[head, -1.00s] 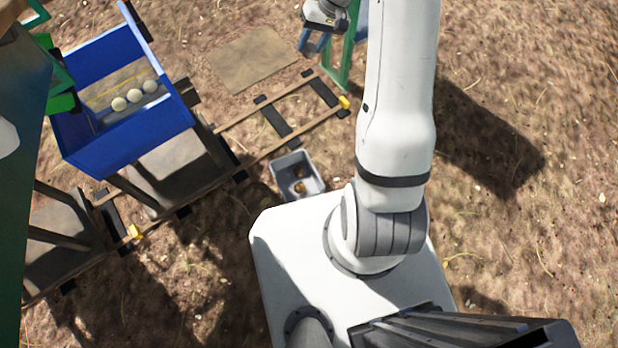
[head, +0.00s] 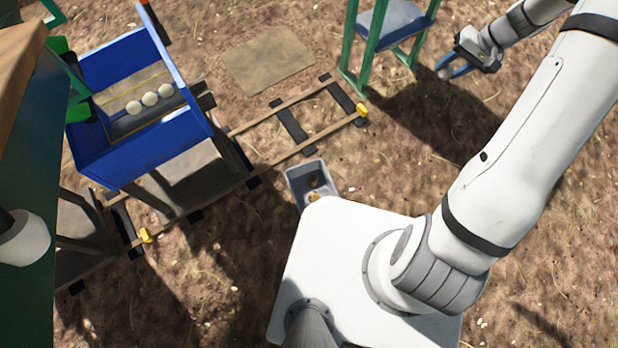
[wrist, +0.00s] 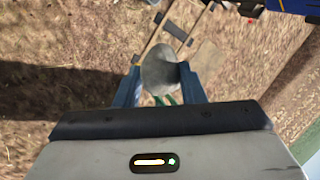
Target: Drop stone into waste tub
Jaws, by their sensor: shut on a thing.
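My gripper (head: 452,70) is at the upper right in the head view, with its blue fingers pointing left. In the wrist view the fingers are shut on a grey stone (wrist: 160,70), held off the ground between them. A small grey tub (head: 294,177) stands on the ground just beyond my white base, well to the left of and below the gripper in the head picture. A few brown, roundish things lie in it. My base hides its near edge. I cannot make out the tub in the wrist view.
A green-legged stand with a blue-grey top (head: 392,20) is between the gripper and the rails (head: 285,115). A blue bin (head: 120,165) with several pale balls (head: 150,99) stands at left. Bare ground lies below the gripper.

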